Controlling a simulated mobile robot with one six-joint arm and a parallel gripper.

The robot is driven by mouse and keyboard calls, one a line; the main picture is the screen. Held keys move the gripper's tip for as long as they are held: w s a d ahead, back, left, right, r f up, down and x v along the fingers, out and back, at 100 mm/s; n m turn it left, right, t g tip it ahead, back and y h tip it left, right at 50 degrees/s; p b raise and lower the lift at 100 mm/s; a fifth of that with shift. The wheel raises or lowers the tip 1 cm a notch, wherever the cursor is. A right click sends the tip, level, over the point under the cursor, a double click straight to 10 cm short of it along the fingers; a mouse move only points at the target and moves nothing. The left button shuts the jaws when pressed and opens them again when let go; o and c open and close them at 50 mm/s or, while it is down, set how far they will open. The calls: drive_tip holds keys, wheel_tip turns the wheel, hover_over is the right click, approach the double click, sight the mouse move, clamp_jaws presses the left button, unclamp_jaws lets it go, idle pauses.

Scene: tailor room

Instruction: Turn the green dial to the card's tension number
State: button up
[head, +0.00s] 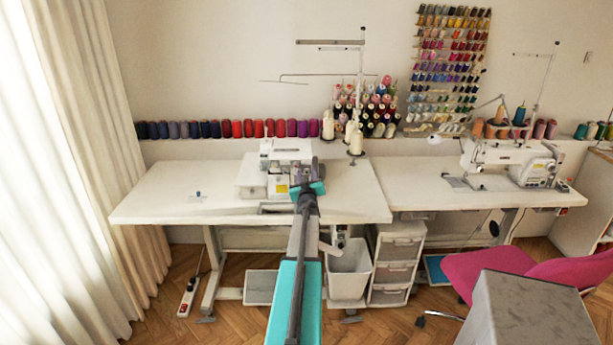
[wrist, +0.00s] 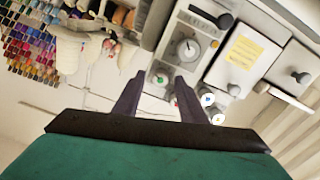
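The white overlock machine (head: 287,155) stands on the left table, partly hidden by my arm in the head view. In the wrist view, the green dial (wrist: 160,79) shows between my fingertips, beyond them; I cannot tell that they touch it. Its number is too small to read. A yellow card (wrist: 243,52) is on the machine's white front; it also shows in the head view (head: 282,188). Its writing is not legible. My gripper (wrist: 160,75) is open and empty, its two dark fingers apart. It also shows in front of the machine in the head view (head: 311,189).
Close by the green dial are a blue dial (wrist: 207,99), a yellow dial (wrist: 218,118) and a red-marked dial, mostly hidden by a finger. A larger grey knob (wrist: 187,49) is on the machine. Thread cones (head: 355,138) stand behind it. The table's left part (head: 160,190) is mostly clear.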

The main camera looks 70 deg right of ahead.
drive_tip(key=b+v, duration=0.3)
drive_tip(key=v, duration=1)
drive_tip(key=shift+s+a, duration=0.2)
drive_tip(key=shift+a, duration=0.15)
idle(0.4)
idle(0.5)
